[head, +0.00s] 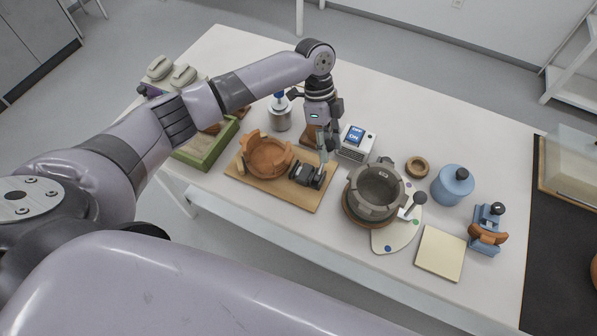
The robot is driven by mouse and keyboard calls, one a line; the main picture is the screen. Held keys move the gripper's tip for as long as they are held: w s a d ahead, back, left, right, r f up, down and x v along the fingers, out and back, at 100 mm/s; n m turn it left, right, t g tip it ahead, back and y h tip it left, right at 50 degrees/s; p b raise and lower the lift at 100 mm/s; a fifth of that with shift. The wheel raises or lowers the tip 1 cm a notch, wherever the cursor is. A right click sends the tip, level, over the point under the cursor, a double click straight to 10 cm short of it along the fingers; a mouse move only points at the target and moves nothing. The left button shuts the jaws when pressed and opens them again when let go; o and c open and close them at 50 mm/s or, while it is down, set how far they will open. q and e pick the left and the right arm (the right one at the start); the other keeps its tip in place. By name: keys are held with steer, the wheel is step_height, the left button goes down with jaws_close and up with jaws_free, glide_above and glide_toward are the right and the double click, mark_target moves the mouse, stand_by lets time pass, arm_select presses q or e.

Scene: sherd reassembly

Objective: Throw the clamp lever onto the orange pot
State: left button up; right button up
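The orange pot (262,163), with a broken, notched rim, sits on a wooden board (279,194). A dark clamp (303,174) stands on the same board, just right of the pot. Its lever cannot be clearly made out at this size. My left gripper (327,155) points down over the clamp's right side, close to it; I cannot tell whether it touches. Its fingers look narrow and overlap the clamp in view, so their opening is unclear. My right gripper is not in view.
A grey pot (378,184) stands right of the board, beside a white device with a blue screen (355,139). A green-rimmed tray (203,155) lies to the left. A blue jar (453,184) and a cream pad (440,254) are farther right. The table's front edge is clear.

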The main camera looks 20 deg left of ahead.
arm_select(q)
steer(key=shift+s+r+t+p, duration=0.4)
steer(key=shift+s+p, duration=0.1)
steer(key=shift+s, duration=0.3)
steer(key=shift+s+r+t, duration=0.15)
steer(key=shift+s+t, duration=0.15)
steer(key=shift+s, duration=0.4)
steer(key=shift+s+a+t, duration=0.1)
steer(key=shift+s+t, duration=0.3)
steer(key=shift+s, duration=0.4)
steer(key=s+f+t, duration=0.1)
steer(key=s, duration=0.1)
steer(key=s+t, duration=0.1)
steer(key=s, duration=0.1)
steer(key=s+f+m+t, duration=0.1)
steer(key=s, duration=0.1)
steer(key=shift+s+f+t, duration=0.3)
steer(key=shift+s, duration=0.1)
steer(key=shift+p+v, duration=2.8)
steer(key=shift+p, duration=0.05)
steer(key=shift+w+a, duration=0.1)
